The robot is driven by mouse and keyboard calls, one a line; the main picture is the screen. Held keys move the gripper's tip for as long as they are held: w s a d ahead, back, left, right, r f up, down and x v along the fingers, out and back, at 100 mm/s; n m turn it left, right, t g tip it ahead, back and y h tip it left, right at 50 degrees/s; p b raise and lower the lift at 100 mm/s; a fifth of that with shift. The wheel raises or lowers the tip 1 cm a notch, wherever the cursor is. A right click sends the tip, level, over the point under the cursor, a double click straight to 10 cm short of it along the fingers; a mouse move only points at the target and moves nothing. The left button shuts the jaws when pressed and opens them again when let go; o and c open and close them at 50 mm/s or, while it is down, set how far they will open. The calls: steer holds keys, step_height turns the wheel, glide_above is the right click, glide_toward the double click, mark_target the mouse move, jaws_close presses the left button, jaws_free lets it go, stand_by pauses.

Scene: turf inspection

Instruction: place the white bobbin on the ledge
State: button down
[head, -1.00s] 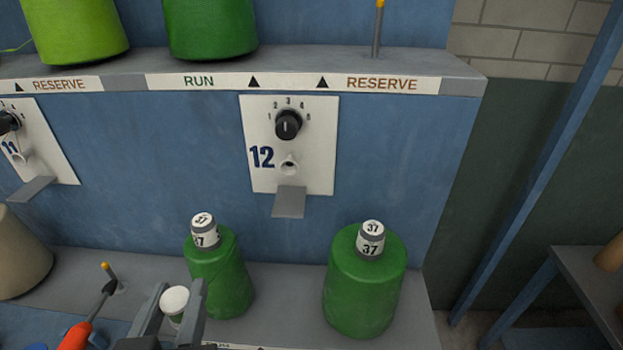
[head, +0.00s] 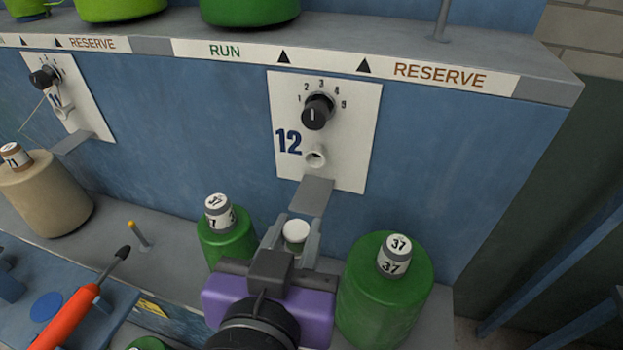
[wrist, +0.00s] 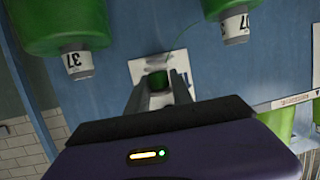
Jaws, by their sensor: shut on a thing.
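The white bobbin (head: 296,230) shows its round white top between the fingers of my gripper (head: 297,222), which is shut on it. In the head view they are just below and slightly left of the small grey ledge (head: 314,196) under the plate numbered 12. The bobbin looks apart from the ledge, though the depth between them is hard to judge. In the wrist view, the fingers (wrist: 160,92) hold a white piece of the bobbin (wrist: 160,101), with a dark green patch just beyond it.
Green spools numbered 37 stand left (head: 222,245) and right (head: 385,290) of my gripper. A tan spool (head: 45,200) and an orange-handled tool (head: 68,320) are at left.

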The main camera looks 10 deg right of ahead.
mark_target(311, 199)
steer(key=w+d, duration=0.1)
steer(key=w, duration=0.4)
steer(key=w+d+p, duration=0.1)
steer(key=w, duration=0.2)
steer(key=shift+w+d, duration=0.3)
steer(key=shift+w, duration=0.05)
steer(key=shift+w+f, duration=0.15)
steer(key=shift+w, duration=0.05)
steer(key=shift+f, duration=0.2)
steer(key=shift+f, duration=0.2)
steer(key=c, duration=1.1)
jaws_free()
steer(key=shift+r, duration=0.1)
